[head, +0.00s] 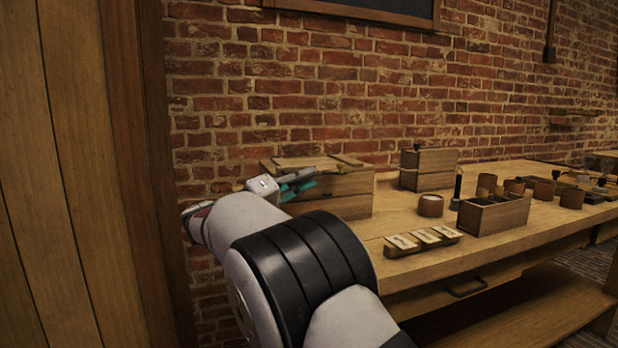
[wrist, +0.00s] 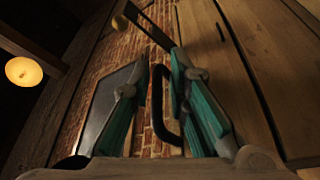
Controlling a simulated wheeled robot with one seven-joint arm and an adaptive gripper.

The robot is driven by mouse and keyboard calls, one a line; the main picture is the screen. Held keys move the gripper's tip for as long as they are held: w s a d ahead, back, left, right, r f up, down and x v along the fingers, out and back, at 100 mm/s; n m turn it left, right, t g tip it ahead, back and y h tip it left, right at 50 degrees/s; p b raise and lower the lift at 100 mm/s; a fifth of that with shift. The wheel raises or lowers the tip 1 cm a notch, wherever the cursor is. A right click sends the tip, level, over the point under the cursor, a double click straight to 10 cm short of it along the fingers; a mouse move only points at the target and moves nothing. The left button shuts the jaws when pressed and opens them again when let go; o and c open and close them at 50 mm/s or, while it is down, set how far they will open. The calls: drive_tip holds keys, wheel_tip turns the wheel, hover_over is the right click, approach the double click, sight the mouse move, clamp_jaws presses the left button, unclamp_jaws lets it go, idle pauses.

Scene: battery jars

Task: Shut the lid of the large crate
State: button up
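The large crate (head: 345,196) is a wooden box at the table's left end, against the brick wall. Flat boards (head: 305,161) show across its top; I cannot tell how far its lid stands open. My gripper (head: 301,184) is at the crate's front left, near its upper edge, and hides part of that side. In the wrist view my gripper (wrist: 160,62) has its two teal fingers apart, with a gap between them. A dark curved bar (wrist: 160,105), perhaps a handle, shows in that gap; I see no finger closed on it.
A smaller closed box (head: 428,169) stands right of the crate. An open box (head: 494,214), a round jar (head: 430,205), a rack with pale cards (head: 422,241) and several small cups share the table (head: 385,218). A wooden panel (head: 75,170) stands close at left.

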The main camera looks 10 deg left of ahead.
drive_tip(key=v, duration=1)
drive_tip(key=shift+s+f, duration=0.1)
drive_tip(key=shift+f, duration=0.05)
